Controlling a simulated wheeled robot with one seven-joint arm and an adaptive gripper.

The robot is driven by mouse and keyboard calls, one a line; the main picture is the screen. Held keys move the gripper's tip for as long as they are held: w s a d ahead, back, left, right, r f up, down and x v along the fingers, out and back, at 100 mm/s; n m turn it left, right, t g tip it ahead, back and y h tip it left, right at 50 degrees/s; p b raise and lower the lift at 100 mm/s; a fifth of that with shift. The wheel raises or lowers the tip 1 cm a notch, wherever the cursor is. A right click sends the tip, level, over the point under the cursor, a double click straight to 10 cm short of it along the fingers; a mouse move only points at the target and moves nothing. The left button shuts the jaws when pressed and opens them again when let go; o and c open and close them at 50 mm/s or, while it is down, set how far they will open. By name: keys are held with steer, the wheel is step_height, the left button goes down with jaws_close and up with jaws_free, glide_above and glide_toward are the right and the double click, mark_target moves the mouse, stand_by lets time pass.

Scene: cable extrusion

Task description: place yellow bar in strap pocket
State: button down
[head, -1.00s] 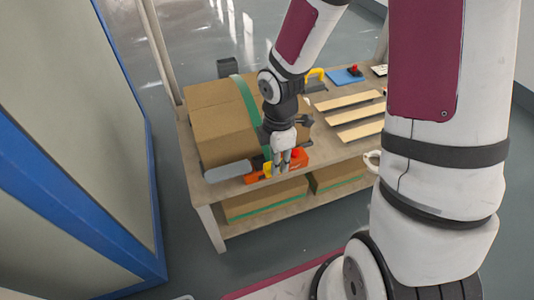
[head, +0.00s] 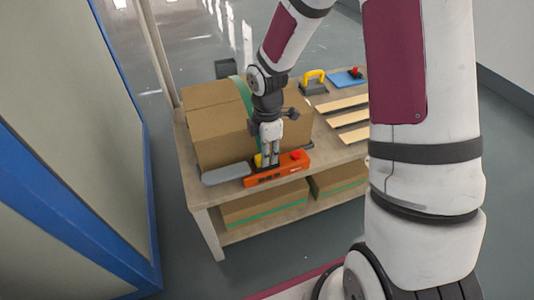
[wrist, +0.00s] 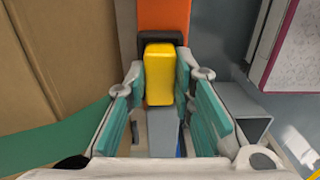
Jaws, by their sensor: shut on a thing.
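The yellow bar (wrist: 159,75) is between the green-padded fingers of my gripper (wrist: 160,100) in the wrist view. My gripper (head: 268,162) is shut on it, over the orange strapping tool (head: 277,172). A dark frame on the orange tool (wrist: 162,14) borders the bar's far end; I cannot tell whether the bar is inside it or just above. In the head view a little yellow (head: 259,159) shows left of the fingers. The green strap (head: 241,95) runs over the cardboard box (head: 222,132). The strap pocket cannot be clearly made out.
The tool's grey handle (head: 226,174) lies at the table's front left, and a red knob (head: 296,155) is at its right. Wooden slats (head: 343,102), a yellow-handled tool (head: 314,80) and a blue plate (head: 347,78) lie further right. Boxes (head: 264,204) fill the lower shelf.

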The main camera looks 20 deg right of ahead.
steer(key=shift+f, duration=0.1)
steer(key=c, duration=1.4)
jaws_free()
steer(key=shift+o, duration=0.2)
steer(key=s+d+r+m+h+p, duration=0.15)
steer(key=s+r, duration=0.25)
steer(key=r, duration=0.7)
steer(key=s+r+m+p, duration=0.3)
steer(key=r, duration=0.7)
steer(key=s+r+m, duration=0.3)
steer(key=s+m, duration=0.1)
steer(key=s, duration=0.4)
steer(key=s+a+r+m+y, duration=0.1)
steer(key=s+r+m, duration=0.2)
steer(key=s+m, duration=0.2)
steer(key=s+r+m, duration=0.3)
steer(key=s+m, duration=0.1)
steer(key=s, duration=0.8)
steer(key=shift+a, duration=0.25)
steer(key=shift+m+y, duration=0.25)
